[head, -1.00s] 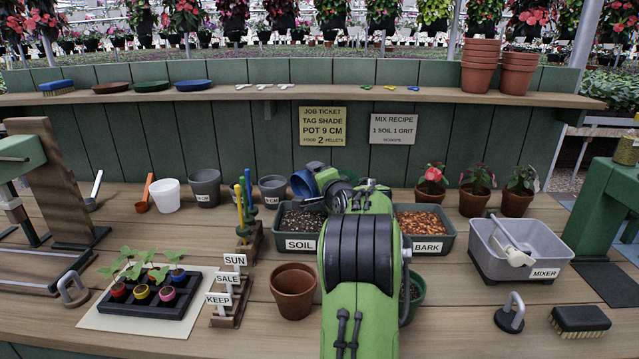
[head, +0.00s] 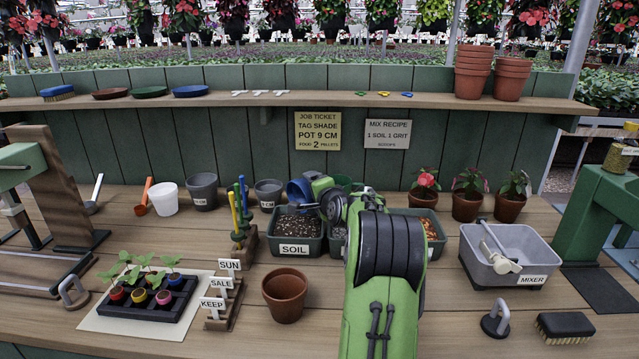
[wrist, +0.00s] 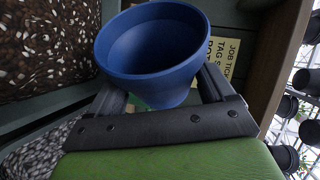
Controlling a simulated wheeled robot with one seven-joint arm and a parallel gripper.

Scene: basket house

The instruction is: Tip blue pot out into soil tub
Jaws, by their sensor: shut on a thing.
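The blue pot (head: 298,191) is held above the back part of the soil tub (head: 293,249), which is dark green, labelled SOIL and filled with dark speckled soil. My gripper (head: 309,184) is shut on the blue pot. In the wrist view the pot (wrist: 152,45) sits between my two fingers (wrist: 165,82), with its wide mouth showing. The inside that I see is plain blue, with no contents visible; part of its bottom is hidden. The soil (wrist: 45,45) shows at the upper left there. The pot looks tilted in the head view.
The grit tub (head: 337,243) stands right of the soil tub, partly behind my arm. Grey pots (head: 268,194) and a tool rack (head: 243,240) stand left. A terracotta pot (head: 285,298) stands in front. The mixer (head: 512,262) is at the right.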

